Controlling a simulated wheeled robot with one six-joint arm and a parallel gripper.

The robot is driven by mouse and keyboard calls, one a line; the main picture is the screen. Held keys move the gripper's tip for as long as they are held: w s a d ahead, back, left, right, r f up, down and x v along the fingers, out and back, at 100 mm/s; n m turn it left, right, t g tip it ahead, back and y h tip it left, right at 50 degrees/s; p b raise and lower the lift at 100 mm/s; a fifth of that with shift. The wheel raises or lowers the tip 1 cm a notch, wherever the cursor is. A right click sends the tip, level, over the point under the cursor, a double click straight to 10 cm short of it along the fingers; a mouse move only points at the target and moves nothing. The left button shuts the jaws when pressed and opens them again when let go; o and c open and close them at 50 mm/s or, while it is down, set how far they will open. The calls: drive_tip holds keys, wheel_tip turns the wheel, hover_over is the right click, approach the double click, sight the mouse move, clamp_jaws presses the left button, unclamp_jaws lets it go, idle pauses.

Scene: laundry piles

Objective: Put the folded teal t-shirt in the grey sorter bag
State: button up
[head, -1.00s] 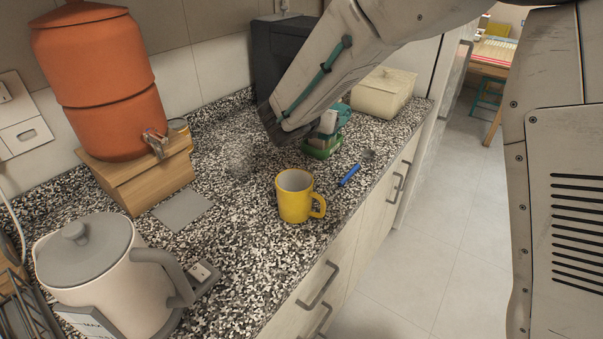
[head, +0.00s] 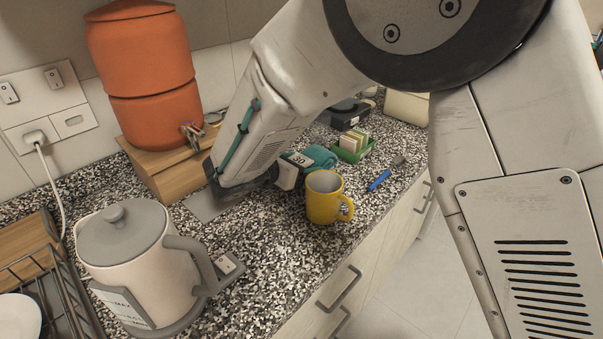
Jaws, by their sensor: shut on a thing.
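A rolled or folded teal cloth (head: 320,156) is on or just above the counter, behind the yellow mug, with a white tag reading "30" at its left end. I take it for the teal t-shirt. My gripper (head: 287,177) is at the cloth's left end, shut on it; my arm and the mug hide part of the contact. I cannot tell whether the cloth touches the counter. No grey sorter bag can be made out in the head view.
The yellow mug (head: 323,205) stands close in front of the cloth. A kettle (head: 135,250), an orange dispenser (head: 148,85) and a flat grey mat (head: 205,205) are leftward.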

drive_tip(key=shift+f, duration=1.35)
drive_tip(key=shift+f, duration=0.1)
drive_tip(key=o, duration=0.8)
